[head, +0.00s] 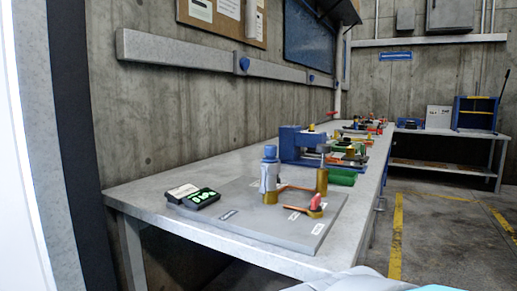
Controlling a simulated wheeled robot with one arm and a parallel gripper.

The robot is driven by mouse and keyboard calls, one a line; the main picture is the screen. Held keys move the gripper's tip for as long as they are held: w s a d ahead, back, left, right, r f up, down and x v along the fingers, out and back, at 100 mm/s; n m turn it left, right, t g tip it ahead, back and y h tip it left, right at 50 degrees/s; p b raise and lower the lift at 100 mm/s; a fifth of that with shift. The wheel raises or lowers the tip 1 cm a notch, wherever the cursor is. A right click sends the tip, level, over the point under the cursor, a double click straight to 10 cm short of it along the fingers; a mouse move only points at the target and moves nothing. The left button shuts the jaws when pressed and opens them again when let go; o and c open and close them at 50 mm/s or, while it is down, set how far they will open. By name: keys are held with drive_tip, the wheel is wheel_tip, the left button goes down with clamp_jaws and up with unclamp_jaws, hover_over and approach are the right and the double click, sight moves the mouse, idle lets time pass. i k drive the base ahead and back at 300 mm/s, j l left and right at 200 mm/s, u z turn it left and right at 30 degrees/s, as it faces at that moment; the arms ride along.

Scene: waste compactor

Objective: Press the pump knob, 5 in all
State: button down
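A grey panel (236,219) lies on the near end of the long workbench. On it stands a silver cylinder (269,178) with a blue cap (270,151) on top and a brass foot (270,198). A red knob (315,200) on a brass base sits on the panel's right part. A taller brass cylinder (322,180) stands behind it. I cannot tell which of these is the pump knob. Copper-coloured pipes (297,187) run between the parts. A black box with green marks (193,196) sits at the panel's left. My gripper is not in view.
The workbench (144,191) runs along the concrete wall, with a blue device (298,143) and several other fixtures farther back. A second table (451,136) stands at the far right. The floor (440,230) to the right is clear, with yellow lines.

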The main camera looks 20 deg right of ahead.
sight(324, 149)
drive_tip(key=l+u, duration=0.1)
drive_tip(key=l, duration=0.35)
drive_tip(key=k+l+u, duration=0.15)
drive_tip(key=l, duration=0.3)
drive_tip(key=l+u, duration=0.1)
drive_tip(key=l, duration=0.35)
drive_tip(key=k+l+u, duration=0.15)
drive_tip(key=l, duration=0.3)
drive_tip(key=k+l+u, duration=0.1)
drive_tip(key=l, duration=0.35)
drive_tip(key=k, duration=0.05)
